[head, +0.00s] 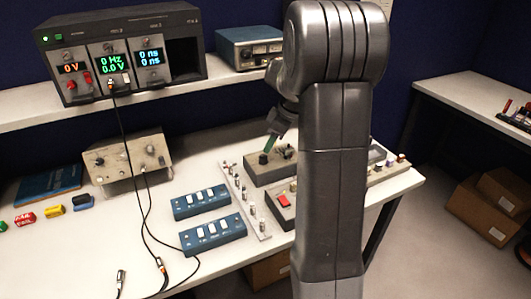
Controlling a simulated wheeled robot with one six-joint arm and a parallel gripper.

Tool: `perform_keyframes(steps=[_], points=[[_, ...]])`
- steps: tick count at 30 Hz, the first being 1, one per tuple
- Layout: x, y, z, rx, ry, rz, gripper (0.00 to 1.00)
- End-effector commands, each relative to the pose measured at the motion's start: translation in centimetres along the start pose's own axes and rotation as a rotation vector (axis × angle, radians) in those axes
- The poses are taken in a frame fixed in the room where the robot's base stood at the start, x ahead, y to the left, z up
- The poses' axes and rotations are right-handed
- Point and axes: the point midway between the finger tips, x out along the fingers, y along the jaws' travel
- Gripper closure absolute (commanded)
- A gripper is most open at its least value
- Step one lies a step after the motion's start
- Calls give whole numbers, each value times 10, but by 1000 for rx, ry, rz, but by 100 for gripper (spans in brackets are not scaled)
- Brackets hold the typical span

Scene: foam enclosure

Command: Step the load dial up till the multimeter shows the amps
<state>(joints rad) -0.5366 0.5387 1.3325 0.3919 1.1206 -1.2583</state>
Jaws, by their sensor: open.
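A grey box with a black dial (263,158) on its top stands on the bench at the middle of the head view. My gripper (272,143) is open and sits just above and beside that dial. Whether a finger touches the dial cannot be told; my arm hides part of the gripper. A black instrument rack (180,20) stands on the shelf at upper left. Its left module's display (71,69) reads 0 V in orange. Its green middle display (111,63) reads 0 Hz and 0.0 V. A blue display (150,57) reads 0 ns twice.
Two blue switch boxes (213,232) and a strip of connectors (243,205) lie left of the dial box. A box with a red button (285,203) is in front of it. Black cables (132,170) hang from the rack. A beige instrument (127,158) stands at left.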

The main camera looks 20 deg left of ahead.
Motion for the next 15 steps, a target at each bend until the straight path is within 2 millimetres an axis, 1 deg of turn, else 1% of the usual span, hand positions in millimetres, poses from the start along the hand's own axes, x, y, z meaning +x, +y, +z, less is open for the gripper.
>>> perform_keyframes(steps=[1,6,10,15], points=[[12,-2,0,0,-3,-5,52],[42,-1,0,0,-3,-3,52],[57,-1,0,1,-2,-2,52],[65,0,0,1,-1,1,52]])
